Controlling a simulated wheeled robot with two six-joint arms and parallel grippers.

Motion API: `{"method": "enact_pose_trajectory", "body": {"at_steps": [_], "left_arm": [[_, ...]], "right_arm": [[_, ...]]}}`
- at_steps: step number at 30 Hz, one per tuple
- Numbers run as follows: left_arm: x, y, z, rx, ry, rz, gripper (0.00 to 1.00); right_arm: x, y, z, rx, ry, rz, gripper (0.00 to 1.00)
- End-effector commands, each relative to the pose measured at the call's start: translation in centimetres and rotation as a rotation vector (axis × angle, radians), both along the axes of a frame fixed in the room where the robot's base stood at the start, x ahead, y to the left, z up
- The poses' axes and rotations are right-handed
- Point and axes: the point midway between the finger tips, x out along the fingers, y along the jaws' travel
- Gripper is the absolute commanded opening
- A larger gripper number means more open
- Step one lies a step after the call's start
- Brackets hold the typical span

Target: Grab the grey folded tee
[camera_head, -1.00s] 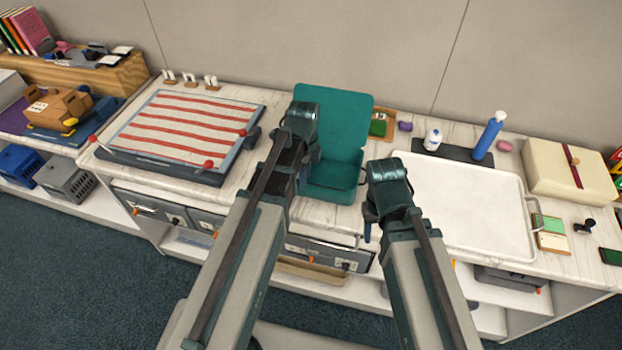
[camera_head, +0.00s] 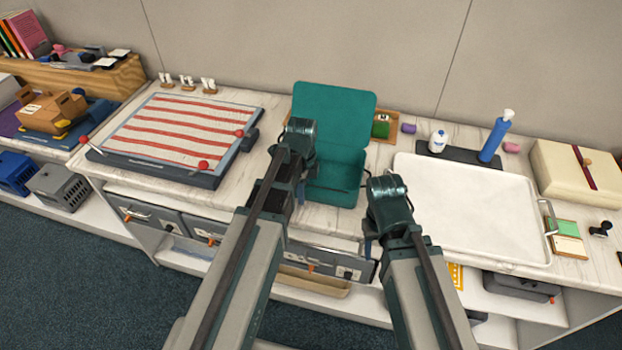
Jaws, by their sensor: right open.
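I cannot make out a grey folded tee anywhere in the head view. My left gripper (camera_head: 301,190) hangs over the counter at the front left of an open teal case (camera_head: 333,105). The arm's end hides most of its fingers, so its opening cannot be judged. My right gripper (camera_head: 368,244) is open, pointing down near the counter's front edge, between the teal case and a white tray (camera_head: 470,205). Nothing shows between its fingers. The inside of the teal case looks empty where it is visible.
A red-striped board (camera_head: 180,135) with red-knobbed pins lies left. A blue bottle (camera_head: 494,138) and a white bottle (camera_head: 438,141) stand behind the tray. A cream box (camera_head: 570,170) is at right. Grey drawers (camera_head: 150,215) and open shelves lie below the counter.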

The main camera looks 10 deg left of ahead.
Motion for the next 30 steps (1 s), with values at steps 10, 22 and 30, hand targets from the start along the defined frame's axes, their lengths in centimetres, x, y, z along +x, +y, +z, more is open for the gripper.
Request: {"method": "enact_pose_trajectory", "body": {"at_steps": [10, 22, 30], "left_arm": [[0.00, -0.01, 0.13, 0.000, 0.000, 0.000, 0.08], [0.00, -0.01, 0.12, 0.000, 0.000, 0.000, 0.00], [0.00, -0.01, 0.12, 0.000, 0.000, 0.000, 0.00]], "right_arm": [[0.00, 0.00, 0.13, 0.000, 0.000, 0.000, 0.50], [0.00, 0.00, 0.12, 0.000, 0.000, 0.000, 0.50], [0.00, 0.00, 0.12, 0.000, 0.000, 0.000, 0.50]]}}
